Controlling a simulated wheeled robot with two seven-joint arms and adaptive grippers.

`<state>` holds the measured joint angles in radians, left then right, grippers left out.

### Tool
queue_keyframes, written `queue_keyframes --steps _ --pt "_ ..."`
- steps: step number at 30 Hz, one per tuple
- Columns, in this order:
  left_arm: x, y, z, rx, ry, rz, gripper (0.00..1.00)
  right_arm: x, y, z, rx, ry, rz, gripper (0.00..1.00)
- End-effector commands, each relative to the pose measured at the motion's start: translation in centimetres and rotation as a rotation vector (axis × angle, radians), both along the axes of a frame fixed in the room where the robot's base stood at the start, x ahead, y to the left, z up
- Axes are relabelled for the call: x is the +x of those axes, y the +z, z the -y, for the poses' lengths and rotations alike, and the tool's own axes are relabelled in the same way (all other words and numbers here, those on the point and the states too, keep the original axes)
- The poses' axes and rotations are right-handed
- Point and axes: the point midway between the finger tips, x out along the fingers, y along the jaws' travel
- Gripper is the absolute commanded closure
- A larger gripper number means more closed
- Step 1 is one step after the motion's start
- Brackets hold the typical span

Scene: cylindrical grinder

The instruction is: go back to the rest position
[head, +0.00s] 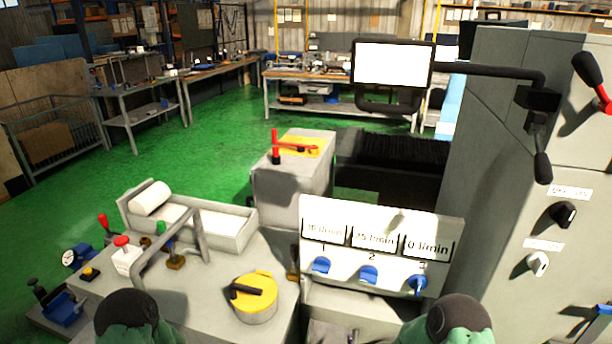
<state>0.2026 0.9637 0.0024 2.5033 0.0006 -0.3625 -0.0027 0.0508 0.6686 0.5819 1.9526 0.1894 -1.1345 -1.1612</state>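Neither of my grippers shows in the head view. Only rounded dark and green parts, which look like my own arm links, show at the bottom edge, one left of the middle and one right of it. What my grippers hold, if anything, is hidden. In front of me is the grinder's grey bed (215,300) with a yellow round knob (254,298) that has a black handle. A panel (381,232) with three flow readouts and three blue valves (369,274) stands to its right.
A tall grey cabinet (490,180) with switches stands at the right. A screen (393,65) hangs on an arm from it. A bent grey bar (172,240), a red-capped white box (124,255) and a tray with a white roll (150,198) are left. Green floor (200,150) lies open behind.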

Motion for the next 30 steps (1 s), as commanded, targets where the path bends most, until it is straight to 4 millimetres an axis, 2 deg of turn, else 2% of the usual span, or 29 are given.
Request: queue_keyframes --steps 1,3,7,12,16,18,21,30 --pt "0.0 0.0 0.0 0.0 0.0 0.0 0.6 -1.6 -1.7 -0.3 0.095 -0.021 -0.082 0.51" --pt "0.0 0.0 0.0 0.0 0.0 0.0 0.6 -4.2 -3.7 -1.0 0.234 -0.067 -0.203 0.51" --pt "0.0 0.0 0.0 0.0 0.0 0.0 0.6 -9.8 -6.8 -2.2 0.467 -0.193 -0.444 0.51" --pt "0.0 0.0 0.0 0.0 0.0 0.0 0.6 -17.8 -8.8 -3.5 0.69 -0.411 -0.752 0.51" --pt "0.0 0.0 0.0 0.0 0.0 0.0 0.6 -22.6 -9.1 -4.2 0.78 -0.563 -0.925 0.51" --pt "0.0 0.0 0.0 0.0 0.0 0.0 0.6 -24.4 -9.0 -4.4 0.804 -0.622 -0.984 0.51" --pt "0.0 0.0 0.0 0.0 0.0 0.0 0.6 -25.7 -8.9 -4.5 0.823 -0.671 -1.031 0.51" --pt "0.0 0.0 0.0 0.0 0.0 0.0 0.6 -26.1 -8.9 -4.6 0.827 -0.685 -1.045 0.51"
